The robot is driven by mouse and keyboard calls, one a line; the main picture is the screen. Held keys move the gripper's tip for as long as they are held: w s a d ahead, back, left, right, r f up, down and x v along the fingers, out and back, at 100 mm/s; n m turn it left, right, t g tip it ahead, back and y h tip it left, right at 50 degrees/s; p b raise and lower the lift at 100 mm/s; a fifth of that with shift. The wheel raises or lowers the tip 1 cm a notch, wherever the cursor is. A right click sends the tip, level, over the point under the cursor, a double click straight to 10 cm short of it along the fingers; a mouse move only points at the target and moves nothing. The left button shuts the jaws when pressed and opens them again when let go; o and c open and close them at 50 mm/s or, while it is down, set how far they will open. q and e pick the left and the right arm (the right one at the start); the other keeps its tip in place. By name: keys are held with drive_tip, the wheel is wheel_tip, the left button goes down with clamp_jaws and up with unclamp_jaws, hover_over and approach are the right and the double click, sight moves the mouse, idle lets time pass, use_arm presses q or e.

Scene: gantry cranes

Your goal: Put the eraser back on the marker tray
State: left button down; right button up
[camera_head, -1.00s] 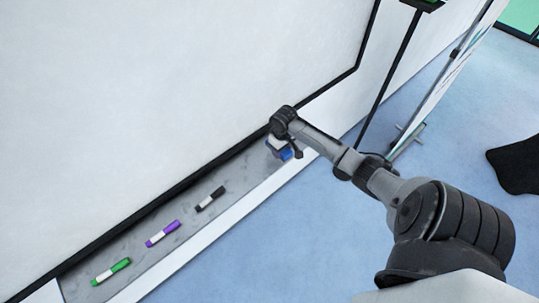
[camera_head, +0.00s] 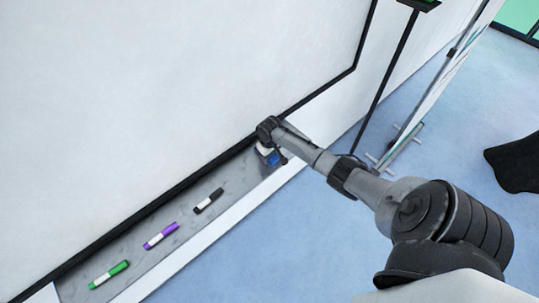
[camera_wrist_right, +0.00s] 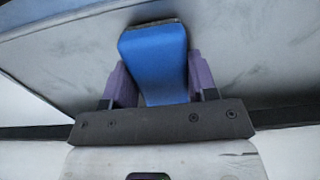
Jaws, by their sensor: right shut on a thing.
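The blue eraser (camera_wrist_right: 155,55) is held between the two purple finger pads of my right gripper (camera_wrist_right: 158,85) in the right wrist view. In the head view the eraser (camera_head: 270,157) shows as a small blue and white block under the right wrist. It is over the right end of the grey marker tray (camera_head: 185,215), below the whiteboard. The tray's grey surface is close behind the eraser in the wrist view. I cannot tell whether the eraser touches the tray. My right gripper's fingers are mostly hidden in the head view. My left gripper is out of view.
A black marker (camera_head: 208,201), a purple marker (camera_head: 160,236) and a green marker (camera_head: 109,274) lie on the tray to the left. The whiteboard (camera_head: 170,90) rises behind the tray. A dark stand pole (camera_head: 385,80) is to the right. Blue floor lies in front.

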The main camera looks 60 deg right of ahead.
drive_tip(key=shift+f, duration=0.1)
drive_tip(key=o, duration=0.9)
